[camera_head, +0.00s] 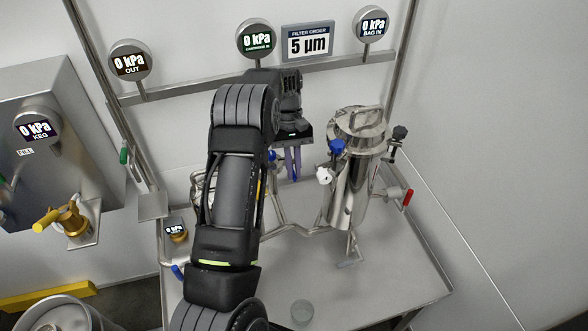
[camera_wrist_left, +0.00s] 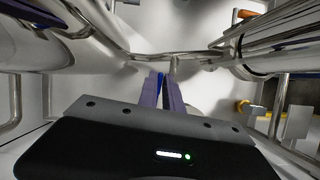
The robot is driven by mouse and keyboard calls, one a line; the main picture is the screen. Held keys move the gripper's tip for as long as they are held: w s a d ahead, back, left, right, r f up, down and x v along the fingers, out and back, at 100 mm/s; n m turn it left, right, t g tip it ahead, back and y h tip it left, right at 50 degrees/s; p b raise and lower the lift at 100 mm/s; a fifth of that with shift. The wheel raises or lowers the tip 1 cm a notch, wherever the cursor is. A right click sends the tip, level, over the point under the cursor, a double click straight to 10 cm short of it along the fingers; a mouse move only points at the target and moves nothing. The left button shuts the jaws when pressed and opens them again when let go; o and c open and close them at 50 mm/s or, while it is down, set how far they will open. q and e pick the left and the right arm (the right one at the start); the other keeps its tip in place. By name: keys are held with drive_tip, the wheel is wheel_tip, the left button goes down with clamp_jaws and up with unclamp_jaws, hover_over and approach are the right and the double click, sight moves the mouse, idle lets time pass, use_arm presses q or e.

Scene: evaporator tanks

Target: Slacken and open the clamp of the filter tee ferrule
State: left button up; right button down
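My left gripper (camera_head: 293,178) points down beside the steel filter housing (camera_head: 357,185), to its left, with two purple fingers close together. In the left wrist view its fingers (camera_wrist_left: 166,92) reach toward steel pipework (camera_wrist_left: 175,62). A blue sliver (camera_wrist_left: 160,80) shows at the fingertips; I cannot tell whether it is a held part or part of the fingers. The filter tee ferrule and its clamp cannot be clearly made out; my left arm covers part of the piping. A white knob (camera_head: 324,175) and a blue knob (camera_head: 337,146) sit on the housing's left side. My right gripper is not visible.
The housing stands over a steel table (camera_head: 390,262) with bare room at the front right. A red-handled valve (camera_head: 407,197) is on the right. Gauges and a "5 µm" sign (camera_head: 308,42) line the rail behind.

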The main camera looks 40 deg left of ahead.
sight(294, 174)
use_arm(q)
drive_tip(key=o, duration=0.4)
wheel_tip(294, 174, up, 10)
drive_tip(key=p, duration=0.9)
drive_tip(key=shift+p, duration=0.4)
drive_tip(key=shift+s, duration=0.15)
